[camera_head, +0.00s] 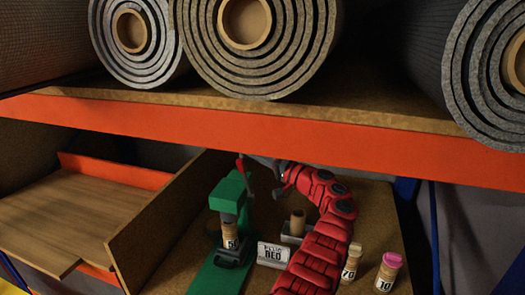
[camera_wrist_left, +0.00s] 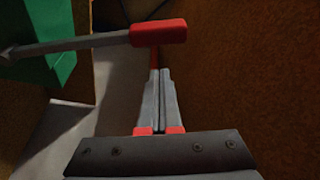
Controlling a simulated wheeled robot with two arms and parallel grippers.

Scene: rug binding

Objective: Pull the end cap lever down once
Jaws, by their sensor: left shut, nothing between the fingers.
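A green press (camera_head: 228,196) stands on the shelf below the rolls, with a wooden-coloured labelled container (camera_head: 230,235) under its head. Its lever shows in the left wrist view as a grey shaft (camera_wrist_left: 70,45) ending in a red handle (camera_wrist_left: 158,32), roughly level there. My left gripper (camera_wrist_left: 160,76) is shut and empty, its fingertips close to the red handle; I cannot tell whether they touch. In the head view my red arm reaches up to beside the press head, and the dark gripper and lever there are hard to separate. My right gripper is not in view.
A sign (camera_head: 272,254) reading "RED" stands beside the press. A wooden peg (camera_head: 298,222) sits behind it. Two labelled containers, "70" (camera_head: 351,262) and "10" (camera_head: 388,272), stand to the right. An orange shelf beam (camera_head: 240,128) crosses above, with rug rolls (camera_head: 262,60) on top.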

